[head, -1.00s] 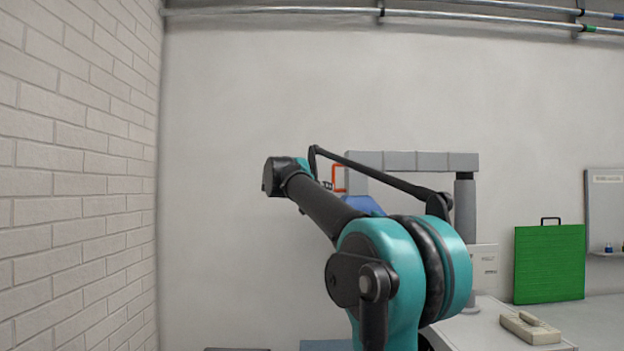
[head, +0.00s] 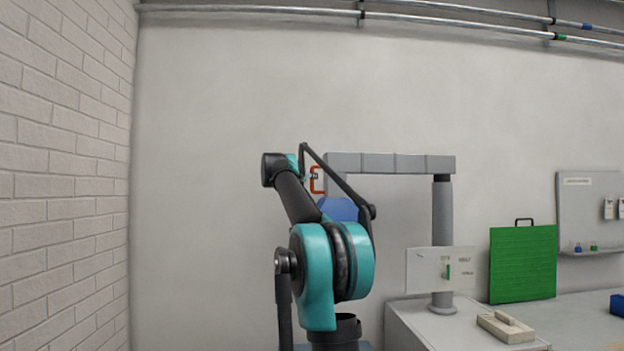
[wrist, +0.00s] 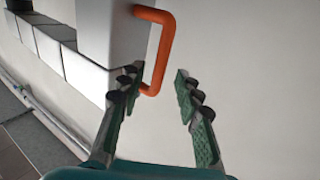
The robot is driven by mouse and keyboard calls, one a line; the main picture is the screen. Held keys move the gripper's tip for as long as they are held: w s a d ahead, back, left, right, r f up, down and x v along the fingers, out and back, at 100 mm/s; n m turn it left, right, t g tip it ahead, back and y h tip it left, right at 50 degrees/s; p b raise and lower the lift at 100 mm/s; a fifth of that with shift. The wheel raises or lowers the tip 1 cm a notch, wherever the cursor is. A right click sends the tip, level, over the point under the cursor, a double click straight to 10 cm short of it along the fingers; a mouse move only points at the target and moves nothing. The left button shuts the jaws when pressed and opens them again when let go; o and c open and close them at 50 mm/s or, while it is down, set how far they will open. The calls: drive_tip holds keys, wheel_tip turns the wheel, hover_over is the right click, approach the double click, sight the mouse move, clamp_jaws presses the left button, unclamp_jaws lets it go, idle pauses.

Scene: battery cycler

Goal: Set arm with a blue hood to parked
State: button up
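The jointed grey arm (head: 395,163) reaches left from the top of a grey post (head: 442,225). A blue hood (head: 338,209) hangs under its left end, partly behind my arm. A red-orange handle (head: 315,186) sits at that end; in the wrist view the orange handle (wrist: 164,50) is a bracket on a pale block. My gripper (wrist: 158,82) is open. The handle's lower end shows between the fingertips, nearer the left finger; I cannot tell whether they touch. In the head view the fingers are too small to judge.
A white card (head: 425,268) with a green marker stands by the post; its text is unreadable. A grey bench (head: 410,318) carries a beige device (head: 506,327). A green panel (head: 523,264) stands at right. A brick wall (head: 65,170) is at left.

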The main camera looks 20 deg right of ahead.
drive_tip(key=shift+x, duration=2)
clamp_jaws()
